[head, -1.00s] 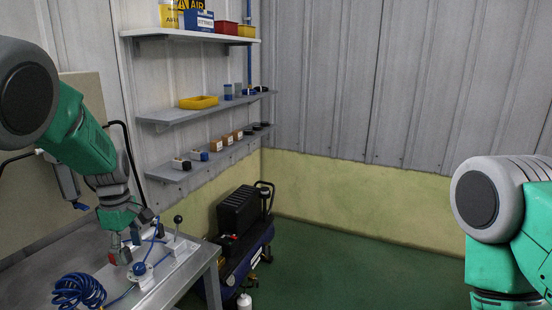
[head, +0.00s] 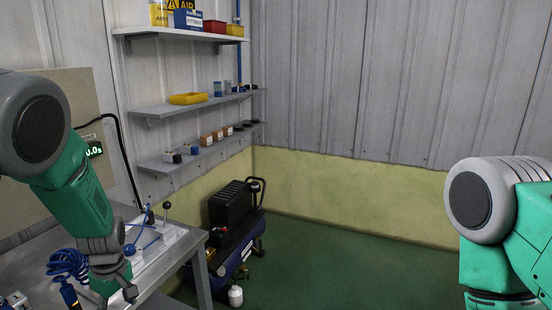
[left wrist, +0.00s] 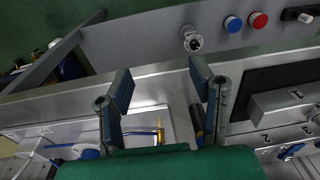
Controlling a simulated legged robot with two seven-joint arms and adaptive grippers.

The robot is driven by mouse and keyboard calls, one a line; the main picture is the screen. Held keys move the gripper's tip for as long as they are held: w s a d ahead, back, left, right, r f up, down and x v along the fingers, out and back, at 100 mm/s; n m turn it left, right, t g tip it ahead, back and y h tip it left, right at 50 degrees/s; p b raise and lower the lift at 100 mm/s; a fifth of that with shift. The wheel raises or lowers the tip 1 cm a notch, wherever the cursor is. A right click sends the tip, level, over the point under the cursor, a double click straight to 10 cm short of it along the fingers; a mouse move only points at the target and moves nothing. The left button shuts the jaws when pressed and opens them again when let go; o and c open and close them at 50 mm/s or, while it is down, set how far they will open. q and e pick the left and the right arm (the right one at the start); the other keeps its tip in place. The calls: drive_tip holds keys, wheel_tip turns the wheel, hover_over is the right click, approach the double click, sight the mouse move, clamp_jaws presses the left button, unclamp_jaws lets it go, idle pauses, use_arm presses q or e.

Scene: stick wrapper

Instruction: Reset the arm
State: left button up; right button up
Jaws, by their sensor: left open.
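My left arm (head: 78,195) comes in from the left and bends down over the metal workbench. Its gripper (head: 122,290) hangs over the bench's near part, low in the head view. In the left wrist view the left gripper (left wrist: 162,85) has its two fingers spread wide with nothing held between them. A small brass-coloured piece (left wrist: 160,132) with a blue line shows on a plate beyond the fingers. My right arm (head: 490,210) is at the right edge of the head view; its gripper is out of view.
The metal workbench (head: 185,250) carries a blue coiled hose (head: 68,262) and a black-knobbed lever (head: 167,206). A blue button (left wrist: 233,23) and a red button (left wrist: 258,20) sit on a grey panel. A compressor (head: 235,215) stands beside the bench. The green floor (head: 350,260) is clear.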

use_arm(q)
drive_tip(key=s+d+f+m+b, duration=0.4)
drive_tip(key=s+f+m, duration=0.3)
drive_tip(key=s+f, duration=0.95)
drive_tip(key=s+d+f+m+b, duration=0.1)
drive_tip(key=s+d+m+b, duration=0.1)
drive_tip(key=s, duration=0.6)
drive_tip(key=s+d+f+m+h+b, duration=0.1)
drive_tip(key=s+d+m, duration=0.2)
drive_tip(key=s+m, duration=0.2)
drive_tip(key=s, duration=0.3)
drive_tip(key=shift+f+t+b, duration=0.3)
drive_tip(key=shift+f+b, duration=0.1)
use_arm(e)
wheel_tip(320, 180, down, 8)
drive_tip(key=shift+d+f, duration=0.2)
